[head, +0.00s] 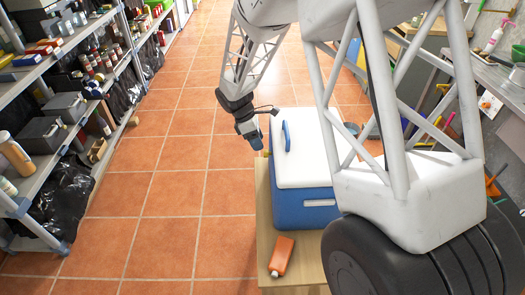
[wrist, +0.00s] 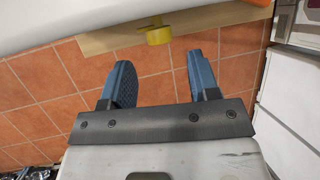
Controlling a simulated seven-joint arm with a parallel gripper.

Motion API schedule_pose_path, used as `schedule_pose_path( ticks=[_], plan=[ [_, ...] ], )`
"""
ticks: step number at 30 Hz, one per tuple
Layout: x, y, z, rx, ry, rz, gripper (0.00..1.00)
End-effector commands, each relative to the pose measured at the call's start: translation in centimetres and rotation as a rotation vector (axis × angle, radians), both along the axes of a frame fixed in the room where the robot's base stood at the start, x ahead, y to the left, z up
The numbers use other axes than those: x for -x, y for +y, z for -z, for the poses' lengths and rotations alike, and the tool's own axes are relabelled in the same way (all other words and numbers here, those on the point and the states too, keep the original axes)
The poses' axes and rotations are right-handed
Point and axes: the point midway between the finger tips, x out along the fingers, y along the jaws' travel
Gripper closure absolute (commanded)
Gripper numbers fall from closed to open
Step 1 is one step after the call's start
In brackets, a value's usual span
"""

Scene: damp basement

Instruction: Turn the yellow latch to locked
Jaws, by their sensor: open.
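The yellow latch (wrist: 158,34) shows at the top of the wrist view, sticking out beside the pale lid edge, with a wooden surface behind it. In the head view the cooler (head: 315,160) has a white lid, a blue body and a blue handle, and stands on a wooden table (head: 263,225). My gripper (head: 254,139) is beside the cooler's far left corner in the head view. In the wrist view my gripper (wrist: 164,65) is open, with its two blue fingers apart and nothing between them. The latch lies beyond the fingertips, roughly in line with the gap.
An orange bottle (head: 281,257) lies on the table in front of the cooler. A loaded shelf rack (head: 60,110) stands on the left. A workbench with tools (head: 500,85) is on the right. The tiled floor (head: 170,190) left of the table is clear.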

Motion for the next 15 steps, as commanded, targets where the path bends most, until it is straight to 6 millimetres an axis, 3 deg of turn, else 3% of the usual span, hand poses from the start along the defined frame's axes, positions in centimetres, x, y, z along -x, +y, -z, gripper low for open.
schedule_pose_path(
  ticks=[6, 15],
  plan=[
    [0.6, -1.1, 2.5, 0.001, 0.003, 0.001, 0.44],
    [0.9, -1.8, 4.3, 0.001, 0.001, 0.0, 0.44]
  ],
)
